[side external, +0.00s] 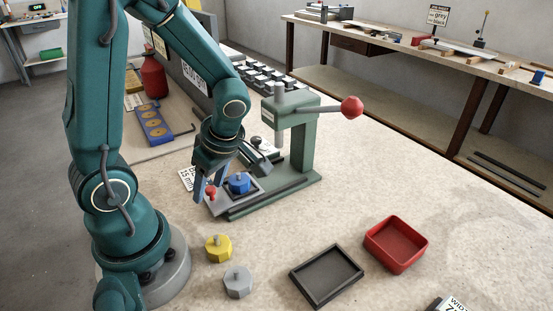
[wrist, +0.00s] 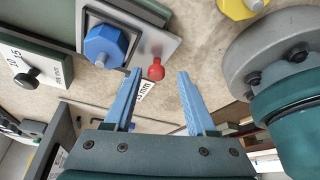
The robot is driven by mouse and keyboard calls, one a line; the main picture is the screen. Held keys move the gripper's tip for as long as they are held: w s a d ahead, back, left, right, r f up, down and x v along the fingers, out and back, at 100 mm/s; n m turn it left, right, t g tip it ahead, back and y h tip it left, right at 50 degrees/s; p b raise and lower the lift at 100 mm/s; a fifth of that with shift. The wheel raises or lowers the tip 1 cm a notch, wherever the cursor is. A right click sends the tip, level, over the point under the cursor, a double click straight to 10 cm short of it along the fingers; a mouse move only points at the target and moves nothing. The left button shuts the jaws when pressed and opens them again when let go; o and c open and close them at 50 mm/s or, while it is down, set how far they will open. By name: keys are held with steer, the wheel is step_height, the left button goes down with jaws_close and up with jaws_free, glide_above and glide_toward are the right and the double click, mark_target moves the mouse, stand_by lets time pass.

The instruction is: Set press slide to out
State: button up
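The green press (side external: 302,140) stands on the bench, its red-ball lever (side external: 351,107) pointing right. Its grey slide plate (side external: 224,206) lies on the press base, on the side toward my arm, and appears clear of the ram. A blue hexagonal block (side external: 239,183) sits on the plate; it also shows in the wrist view (wrist: 105,46). The slide's red knob (side external: 211,193) is at the plate's near edge. My gripper (wrist: 160,72) is open, with the knob (wrist: 156,69) showing between its blue fingertips, closer to the left one. I cannot tell whether either finger touches it.
A yellow block (side external: 218,248) and a grey block (side external: 238,282) stand in front of the press. A black tray (side external: 326,297) and a red tray (side external: 419,268) lie to the right. A black-knobbed part (wrist: 30,77) is left of the fingers. Bench right of the press is clear.

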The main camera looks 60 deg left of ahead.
steer(key=shift+v, duration=2.6)
steer(key=shift+w+r, duration=0.1)
steer(key=shift+r, duration=0.05)
steer(key=d+r+m+t+h, duration=0.2)
steer(key=d+r+m+t, duration=0.1)
steer(key=m, duration=0.8)
steer(key=d+r+m+t+h, duration=0.2)
steer(key=d+m, duration=0.4)
steer(key=m, duration=0.5)
steer(key=shift+s+d+r+m+t, duration=0.25)
steer(key=shift+r+t, duration=0.5)
steer(key=shift+t, duration=0.45)
